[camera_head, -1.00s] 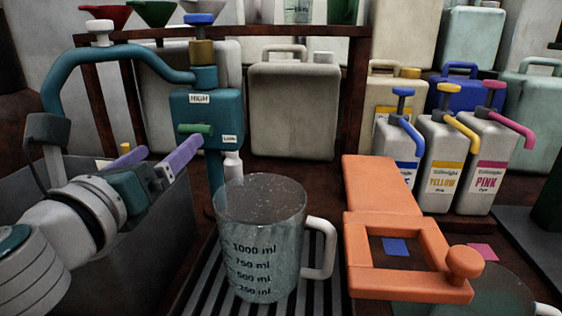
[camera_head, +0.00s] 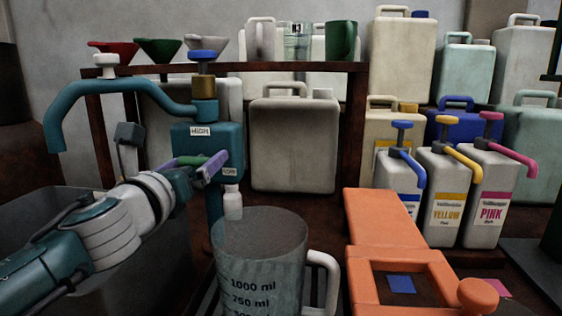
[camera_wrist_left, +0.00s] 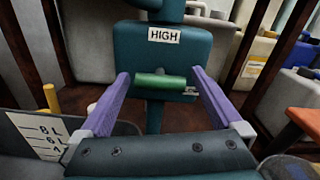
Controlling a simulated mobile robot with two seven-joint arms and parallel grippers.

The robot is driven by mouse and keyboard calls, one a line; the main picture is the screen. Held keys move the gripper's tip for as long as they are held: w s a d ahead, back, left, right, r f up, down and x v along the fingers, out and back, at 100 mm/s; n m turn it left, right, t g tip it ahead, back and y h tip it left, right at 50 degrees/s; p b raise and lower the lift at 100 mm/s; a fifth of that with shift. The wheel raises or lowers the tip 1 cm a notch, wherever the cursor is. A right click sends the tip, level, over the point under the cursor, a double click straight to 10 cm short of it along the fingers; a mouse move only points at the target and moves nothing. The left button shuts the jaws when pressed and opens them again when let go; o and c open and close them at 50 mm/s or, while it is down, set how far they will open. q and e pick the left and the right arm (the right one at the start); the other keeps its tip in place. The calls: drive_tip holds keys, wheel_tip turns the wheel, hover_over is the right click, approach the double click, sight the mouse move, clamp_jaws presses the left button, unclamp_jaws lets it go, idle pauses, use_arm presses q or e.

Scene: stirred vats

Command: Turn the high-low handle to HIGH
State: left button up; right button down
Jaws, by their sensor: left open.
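The teal valve box (camera_head: 232,140) has a HIGH label (camera_head: 200,131) near its top and a LOW label (camera_head: 230,172) at its lower right. The green handle (camera_head: 190,160) lies level on the box front, beside the LOW label; it also shows in the left wrist view (camera_wrist_left: 160,81). My left gripper (camera_head: 201,163) is open in front of the box, with its purple fingers on either side of the handle. In the left wrist view the open fingers (camera_wrist_left: 160,80) show gaps to both handle ends. My right gripper is not in view.
A clear measuring jug (camera_head: 262,255) with water stands just below and right of the box. A teal spout pipe (camera_head: 85,88) arches over the grey basin (camera_head: 190,240). An orange frame (camera_head: 385,218) and pump bottles (camera_head: 448,195) stand to the right.

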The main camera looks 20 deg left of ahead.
use_arm(q)
drive_tip(key=shift+c, duration=0.2)
drive_tip(key=c, duration=1)
drive_tip(key=shift+n, duration=0.4)
drive_tip(key=n, duration=0.3)
drive_tip(key=shift+n, duration=0.4)
drive_tip(key=n, duration=0.4)
drive_tip(key=shift+b, duration=0.35)
drive_tip(key=n, duration=0.9)
drive_tip(key=shift+n, duration=0.3)
